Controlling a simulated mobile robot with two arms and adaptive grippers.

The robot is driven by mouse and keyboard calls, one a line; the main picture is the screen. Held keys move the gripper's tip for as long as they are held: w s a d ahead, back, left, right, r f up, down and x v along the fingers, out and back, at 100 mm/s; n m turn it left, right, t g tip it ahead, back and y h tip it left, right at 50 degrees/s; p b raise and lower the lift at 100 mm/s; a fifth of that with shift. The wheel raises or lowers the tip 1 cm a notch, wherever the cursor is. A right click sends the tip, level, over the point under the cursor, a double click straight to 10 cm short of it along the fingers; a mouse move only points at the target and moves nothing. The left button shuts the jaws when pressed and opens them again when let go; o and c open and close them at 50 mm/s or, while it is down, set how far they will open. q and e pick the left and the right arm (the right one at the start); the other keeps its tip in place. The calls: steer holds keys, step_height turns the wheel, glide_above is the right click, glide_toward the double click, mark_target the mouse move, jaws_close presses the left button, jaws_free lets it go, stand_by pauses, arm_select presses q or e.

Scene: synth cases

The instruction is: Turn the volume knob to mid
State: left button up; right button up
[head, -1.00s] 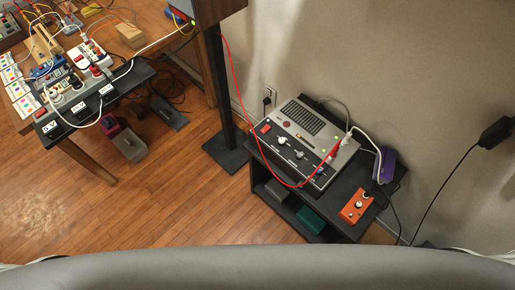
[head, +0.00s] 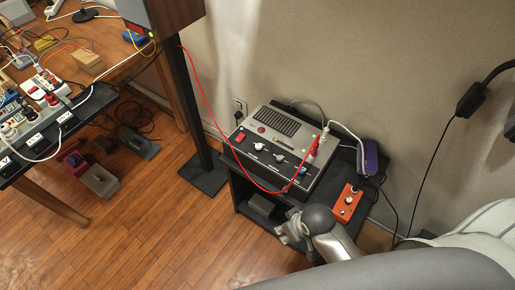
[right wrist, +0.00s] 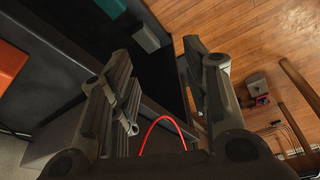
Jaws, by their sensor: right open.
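A grey device (head: 275,145) with a dark front panel sits on a low black stand (head: 240,183) by the wall. Its panel carries small knobs, among them a white-topped knob (head: 259,147), another knob (head: 278,158) and a blue one (head: 302,170). The labels are too small to tell which is the volume knob or where it points. My right gripper (head: 284,232) is in front of the stand, below and apart from the panel. In the right wrist view its fingers (right wrist: 160,68) are spread and empty. My left gripper is out of view.
A red cable (head: 228,120) loops across the device's front. An orange box (head: 346,204) with small knobs and a purple item (head: 371,157) are on the stand's right. A black post (head: 184,100) stands left. Wooden floor (head: 150,225) is open in front.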

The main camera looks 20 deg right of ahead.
steer(key=w+a+r+n+y+b, duration=0.1)
steer(key=w+a+r+n, duration=0.2)
steer(key=w+a+r, duration=0.2)
steer(key=n+g+h, duration=0.2)
steer(key=n, duration=0.6)
glide_toward(259, 145)
steer(key=f, duration=0.4)
steer(key=f+b, duration=0.1)
steer(key=f, duration=0.4)
steer(key=shift+w, duration=0.25)
steer(key=shift+c, duration=0.2)
jaws_close()
